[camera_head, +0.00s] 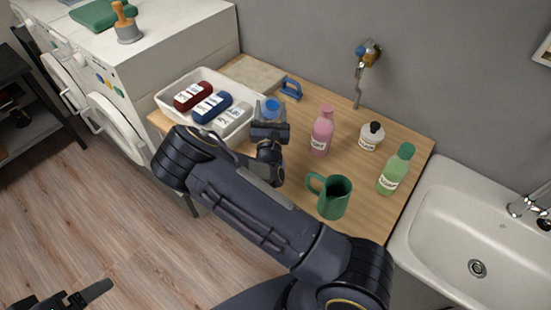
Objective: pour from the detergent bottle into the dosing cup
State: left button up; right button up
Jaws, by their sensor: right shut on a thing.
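My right gripper (269,132) is over the wooden counter, at the right end of the white tray. It is shut on a pale blue-grey bottle with a blue cap (271,107), which may be the detergent bottle; my gripper and wrist hide its lower part. I cannot tell whether it touches the counter. No dosing cup can be made out for sure. A green jug with a handle (334,198) stands upright near the counter's front edge, right of my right gripper. My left gripper (78,298) is at the bottom left, cut off by the frame, away from the counter.
The white tray (166,102) holds red, blue and grey bottles lying down. A pink bottle (322,135), a white black-capped bottle (371,137) and a green bottle (394,172) stand on the counter (285,188).

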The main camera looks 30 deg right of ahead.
aim_at(270, 121)
notch_tip(270, 121, down, 2)
jog(key=g+y, duration=0.1)
jog(key=g, duration=0.2)
jog(key=shift+w+f+y, duration=0.1)
jog(key=shift+w+y, duration=0.05)
jog(key=shift+y, duration=0.25)
jog(key=g+y, duration=0.1)
jog(key=f+n+g+y, duration=0.1)
jog(key=g, duration=0.1)
jog(key=shift+f, duration=0.25)
jog(key=shift+g, duration=0.3)
jog(key=shift+r, duration=2.5)
jog(key=s+a+n+t+y+b, duration=0.1)
jog(key=s+a+n+y+b, duration=0.2)
jog(key=a, duration=0.9)
jog(key=s+b, duration=0.1)
jog(key=s, duration=0.2)
jog(key=shift+a+f+t, duration=0.2)
jog(key=shift+f+t, duration=0.1)
jog(key=shift+f, duration=0.1)
